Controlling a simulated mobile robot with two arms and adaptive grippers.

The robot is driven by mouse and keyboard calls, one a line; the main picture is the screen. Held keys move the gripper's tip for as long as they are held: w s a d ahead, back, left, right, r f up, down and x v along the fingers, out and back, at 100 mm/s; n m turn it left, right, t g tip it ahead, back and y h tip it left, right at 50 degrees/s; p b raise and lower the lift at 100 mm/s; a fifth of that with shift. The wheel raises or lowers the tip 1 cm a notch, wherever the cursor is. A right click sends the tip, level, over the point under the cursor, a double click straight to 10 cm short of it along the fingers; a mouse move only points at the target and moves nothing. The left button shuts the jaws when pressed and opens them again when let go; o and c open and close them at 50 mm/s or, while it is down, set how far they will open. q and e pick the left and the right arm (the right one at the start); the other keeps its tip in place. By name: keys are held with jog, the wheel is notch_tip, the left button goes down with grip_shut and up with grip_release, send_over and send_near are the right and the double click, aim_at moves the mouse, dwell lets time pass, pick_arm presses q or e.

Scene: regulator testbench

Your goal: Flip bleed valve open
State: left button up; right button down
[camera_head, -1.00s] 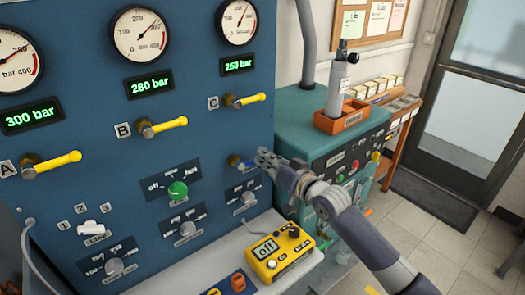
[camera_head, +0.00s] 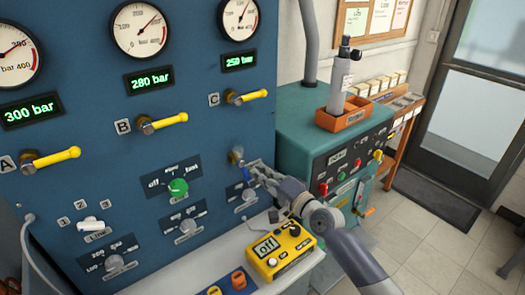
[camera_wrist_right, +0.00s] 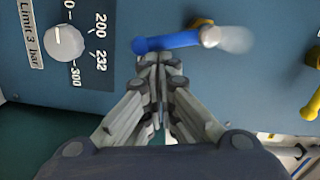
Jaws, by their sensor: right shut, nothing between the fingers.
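The bleed valve with its blue lever (camera_head: 246,173) sits on the blue panel (camera_head: 110,122), low on its right side. In the head view the lever hangs downward from its brass-coloured mount. The lever also shows in the right wrist view (camera_wrist_right: 175,41), lying across the picture just beyond the fingertips. My right gripper (camera_head: 254,168) is shut and empty. Its fingertips (camera_wrist_right: 160,58) are right beside the lever, near its blue end; I cannot tell whether they touch. My left gripper is out of view.
Yellow-handled valves A (camera_head: 55,159), B (camera_head: 165,123) and C (camera_head: 248,98) stick out from the panel. A limit knob (camera_wrist_right: 64,42) sits near the lever. Below, a yellow meter (camera_head: 281,252) lies on the grey ledge. A teal cabinet (camera_head: 298,112) stands to the right.

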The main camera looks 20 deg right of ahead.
jog(key=shift+s+a+f+m, duration=0.1)
jog(key=shift+a+f+m, duration=0.2)
jog(key=shift+m, duration=0.4)
jog(key=shift+s+a+f+m, duration=0.1)
jog(key=shift+a+f+m, duration=0.15)
jog(key=shift+m, duration=0.45)
jog(key=shift+a, duration=0.1)
